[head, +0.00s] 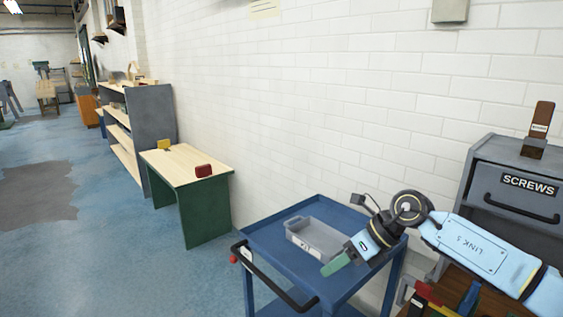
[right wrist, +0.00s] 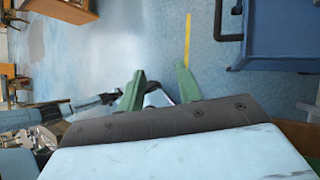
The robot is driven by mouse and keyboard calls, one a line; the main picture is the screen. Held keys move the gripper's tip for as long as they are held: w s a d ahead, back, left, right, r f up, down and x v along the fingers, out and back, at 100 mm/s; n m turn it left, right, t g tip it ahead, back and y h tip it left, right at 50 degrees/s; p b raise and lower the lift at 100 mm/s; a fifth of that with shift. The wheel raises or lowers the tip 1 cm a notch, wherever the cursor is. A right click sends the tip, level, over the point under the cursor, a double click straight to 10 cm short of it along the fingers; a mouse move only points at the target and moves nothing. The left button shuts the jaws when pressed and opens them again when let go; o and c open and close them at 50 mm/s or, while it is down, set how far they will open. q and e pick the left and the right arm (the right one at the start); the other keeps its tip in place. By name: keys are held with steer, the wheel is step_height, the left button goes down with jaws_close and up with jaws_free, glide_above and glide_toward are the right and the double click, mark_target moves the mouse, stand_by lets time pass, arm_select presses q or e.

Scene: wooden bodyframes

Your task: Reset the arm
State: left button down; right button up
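My right arm comes in from the right in the head view, light blue with black joints. My right gripper (head: 338,264) has green fingers and hangs over the front right part of the blue cart (head: 268,238), beside a grey bin. In the right wrist view, the two green fingers of the right gripper (right wrist: 160,70) stand apart with nothing held between them, and blue floor shows beyond their tips. My left arm and left gripper do not show in the head view.
A grey translucent bin (head: 318,238) sits on the cart top. A small green-sided table (head: 188,164) and shelves (head: 152,118) line the white wall. Floor at the left is open.

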steer(key=s+a+r+m+t+y, duration=0.5)
steer(key=a+r+m+t+y, duration=0.35)
steer(key=a+m, duration=0.3)
steer(key=s+d+f+m+t+h, duration=0.25)
steer(key=d+f+m+h, duration=0.6)
steer(key=m, duration=0.45)
steer(key=s+d+f+m+t+h, duration=0.2)
steer(key=s+d+f+m+h, duration=0.2)
steer(key=d+f+m+h, duration=0.7)
steer(key=s+d+f+m+g+y, duration=0.1)
steer(key=s+f+m+g, duration=0.2)
steer(key=s, duration=0.4)
steer(key=s+f+m+g+y, duration=0.15)
steer(key=s+g, duration=0.25)
steer(key=s, duration=0.4)
steer(key=s+d+f+m+g, duration=0.1)
steer(key=s+f+m+g, duration=0.1)
steer(key=s+m+g, duration=0.35)
steer(key=s+f+n, duration=0.2)
steer(key=s+f, duration=0.1)
steer(key=f, duration=2.1)
steer(key=s+d+f, duration=0.2)
steer(key=s+f, duration=1.4)
steer(key=s, duration=0.1)
steer(key=shift+d+g, duration=0.25)
steer(key=shift+g, duration=0.2)
